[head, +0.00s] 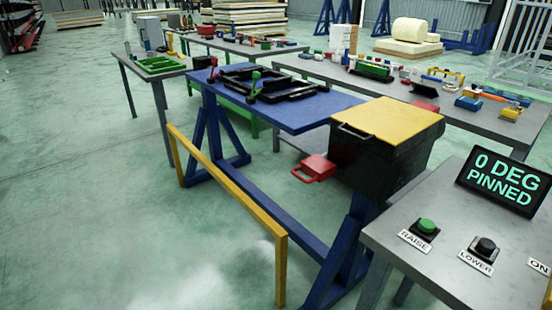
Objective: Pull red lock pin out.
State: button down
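A red block with a loop handle (316,167), which looks like the red lock pin, sticks out from the left side of a black box with a yellow lid (380,160). The box sits at the near right end of the blue tilting frame (305,112). The red part's inner end is hidden by the box, so how deep it sits cannot be told. A dark display (505,184) at the right reads "0 DEG PINNED". My gripper is not in view.
A grey table (430,262) at the right holds a green RAISE button (426,226) and a black LOWER button (486,246). A yellow rail (228,207) runs low along the blue stand's left side. Open floor lies at the left.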

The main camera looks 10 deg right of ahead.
aim_at(316, 167)
jog(key=i+j, duration=0.3)
jog(key=i+j+u, duration=0.15)
jog(key=i+j, duration=0.15)
jog(key=i, duration=0.15)
